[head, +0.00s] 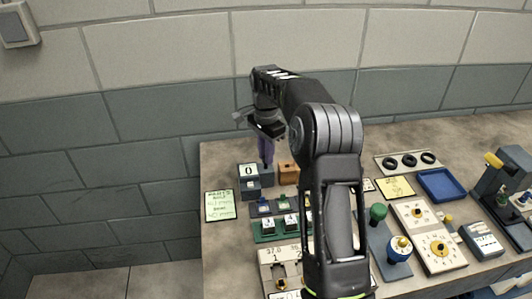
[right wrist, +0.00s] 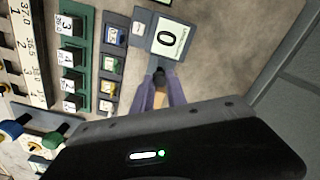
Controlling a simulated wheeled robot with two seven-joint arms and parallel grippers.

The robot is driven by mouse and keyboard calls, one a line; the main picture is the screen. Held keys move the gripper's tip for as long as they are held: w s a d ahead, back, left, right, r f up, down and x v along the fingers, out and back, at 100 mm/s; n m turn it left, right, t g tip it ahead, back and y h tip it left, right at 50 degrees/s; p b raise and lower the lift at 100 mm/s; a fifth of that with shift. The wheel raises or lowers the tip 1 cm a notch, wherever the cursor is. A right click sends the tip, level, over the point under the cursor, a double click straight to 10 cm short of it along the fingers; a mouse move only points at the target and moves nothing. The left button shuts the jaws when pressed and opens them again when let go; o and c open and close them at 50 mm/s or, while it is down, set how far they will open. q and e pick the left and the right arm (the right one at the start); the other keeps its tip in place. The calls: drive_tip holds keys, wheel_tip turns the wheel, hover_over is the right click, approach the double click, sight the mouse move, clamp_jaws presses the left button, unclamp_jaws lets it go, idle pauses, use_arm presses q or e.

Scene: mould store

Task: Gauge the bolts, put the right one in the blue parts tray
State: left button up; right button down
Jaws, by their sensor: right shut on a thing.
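My right gripper (head: 267,158) points down at the far left of the bench, beside a dark box with a white "0" display (head: 248,170). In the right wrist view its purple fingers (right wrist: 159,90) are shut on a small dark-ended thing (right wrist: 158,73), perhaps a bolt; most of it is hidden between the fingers. The "0" display (right wrist: 167,38) is just beyond the fingertips. A green rack (right wrist: 88,60) with numbered places and a dark rack (right wrist: 112,68) with small coloured pieces are beside it. The blue parts tray (head: 441,185) looks empty at the right. My left gripper is not in view.
A handwritten note (head: 219,205) lies at the bench's left edge. A wooden block (head: 288,173) is near the gripper. Green (head: 377,213) and blue (head: 399,248) knobs, dial plates (head: 437,250) and a grey machine (head: 500,185) stand to the right. A wall is behind.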

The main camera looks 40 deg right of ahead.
drive_tip(key=shift+f+b, duration=0.65)
drive_tip(key=shift+f, duration=0.6)
drive_tip(key=c, duration=1.3)
unclamp_jaws()
drive_tip(key=shift+o, duration=0.5)
drive_tip(key=o, duration=0.3)
drive_tip(key=shift+o, duration=0.2)
drive_tip(key=shift+r, duration=0.1)
